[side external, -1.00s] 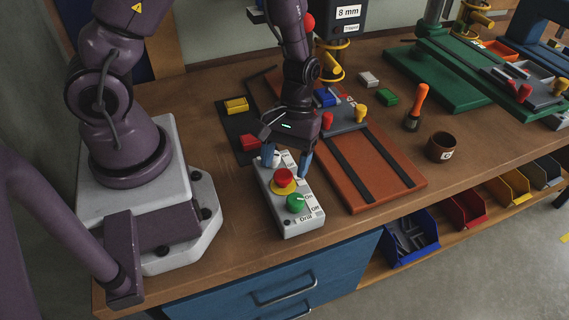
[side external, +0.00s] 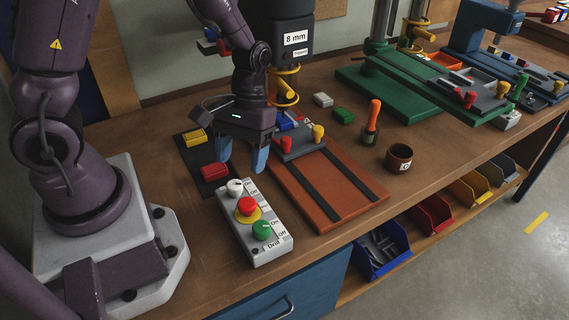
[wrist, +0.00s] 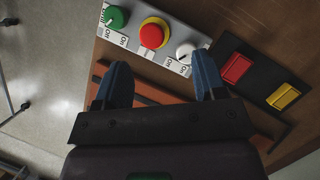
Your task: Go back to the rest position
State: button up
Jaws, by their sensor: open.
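My gripper (side external: 241,160) is open and empty, with its two blue fingers pointing down. It hangs above the bench, just behind the far end of a grey control box (side external: 262,247). The box carries a white knob (side external: 235,188), a red button (side external: 246,206) on a yellow ring, and a green knob (side external: 262,231). In the wrist view the fingers (wrist: 162,85) are spread apart, and the red button (wrist: 152,35), the green knob (wrist: 116,17) and the white knob (wrist: 187,52) lie beyond them. I see no contact between the fingers and the box.
A dark mat (side external: 181,157) with a red block (side external: 215,172) and a yellow block (side external: 194,136) lies behind-left of my gripper. An orange drill base (side external: 331,213) stands to the right.

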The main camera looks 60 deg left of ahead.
jog(key=s+r+m+t+y, duration=0.1)
jog(key=s+r+m+t, duration=0.2)
jog(key=r, duration=0.7)
jog(key=s+r+m+t+y, duration=0.1)
jog(key=r+m+t, duration=0.3)
jog(key=r, duration=0.6)
jog(key=shift+s+a+r+t+y, duration=0.35)
jog(key=shift+s+r+t+y, duration=0.05)
jog(key=shift+s+t, duration=0.55)
